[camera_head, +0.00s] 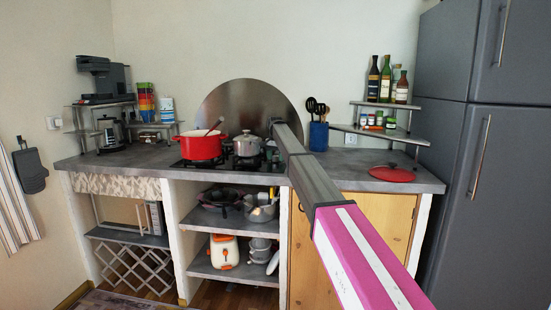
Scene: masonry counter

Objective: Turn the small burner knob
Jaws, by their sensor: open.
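The black gas hob (222,164) is set in the grey counter, and I cannot make out the small burner knob on it. A red pot (201,147) with a spoon in it stands on the hob's left side. A steel pot (247,146) with a lid stands to its right. My arm reaches in from the lower right, and its far end is beside the steel pot. My gripper (272,154) shows small and dark there, over the hob's right side, open. Its fingers are too small to see clearly, and I cannot tell whether it touches anything.
A red lid (392,173) lies on the counter at right. A blue utensil holder (318,136) stands behind my arm. A corner shelf (381,134) holds bottles and jars. A tall grey fridge (475,200) bounds the right. A coffee machine (103,77) stands at left.

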